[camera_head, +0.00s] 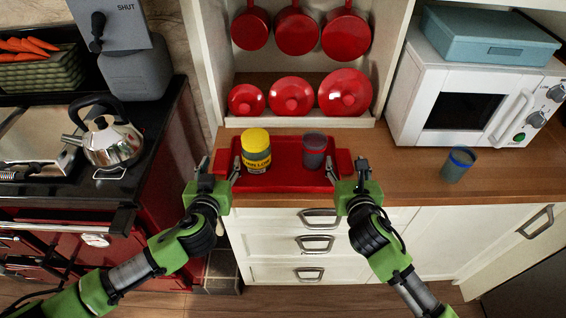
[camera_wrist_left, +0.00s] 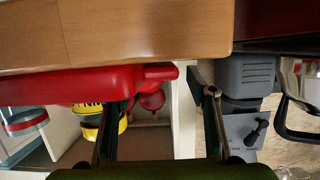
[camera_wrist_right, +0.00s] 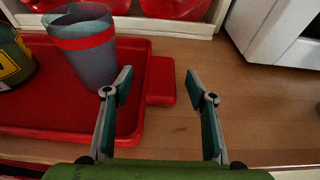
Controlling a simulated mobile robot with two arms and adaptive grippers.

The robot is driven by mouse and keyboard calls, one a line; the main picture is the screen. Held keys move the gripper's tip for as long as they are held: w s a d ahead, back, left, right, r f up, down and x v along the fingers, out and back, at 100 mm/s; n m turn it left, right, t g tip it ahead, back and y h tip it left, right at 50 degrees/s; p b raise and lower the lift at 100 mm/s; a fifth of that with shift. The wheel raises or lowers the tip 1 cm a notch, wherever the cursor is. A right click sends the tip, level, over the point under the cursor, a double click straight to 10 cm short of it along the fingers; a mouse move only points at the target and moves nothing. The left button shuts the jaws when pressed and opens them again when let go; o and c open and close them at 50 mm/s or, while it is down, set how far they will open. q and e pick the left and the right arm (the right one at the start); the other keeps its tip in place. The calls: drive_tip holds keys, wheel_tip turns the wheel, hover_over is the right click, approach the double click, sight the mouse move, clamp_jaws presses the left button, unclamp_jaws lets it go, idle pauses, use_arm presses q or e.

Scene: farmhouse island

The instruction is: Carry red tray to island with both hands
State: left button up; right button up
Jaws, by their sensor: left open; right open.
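The red tray (camera_head: 285,178) lies flat on the wooden counter, with a yellow jar (camera_head: 256,150) on its left half and a grey cup (camera_head: 314,148) on its right half. My left gripper (camera_head: 220,170) is open at the tray's left end; its wrist view shows the left handle (camera_wrist_left: 160,72) just beyond and between the fingertips. My right gripper (camera_head: 347,170) is open at the right end; in its wrist view the right handle (camera_wrist_right: 160,82) shows between the fingers. I cannot tell whether the fingers touch the tray. I cannot identify an island in these views.
A blue-rimmed cup (camera_head: 458,164) and a white microwave (camera_head: 475,100) stand on the counter to the right. A kettle (camera_head: 110,140) sits on the black stove top at left. Drawers (camera_head: 317,244) are below.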

use_arm(q)
drive_tip(key=shift+w+f, duration=0.2)
drive_tip(key=shift+w, duration=0.5)
use_arm(e)
drive_tip(key=shift+w+f, duration=0.2)
drive_tip(key=shift+w, duration=0.5)
use_arm(q)
drive_tip(key=c, duration=1.4)
use_arm(e)
drive_tip(key=c, duration=1.4)
use_arm(q)
drive_tip(key=shift+r, duration=0.2)
use_arm(e)
drive_tip(key=shift+r, duration=0.2)
use_arm(q)
drive_tip(key=shift+w+r, duration=0.1)
use_arm(e)
drive_tip(key=shift+r, duration=0.1)
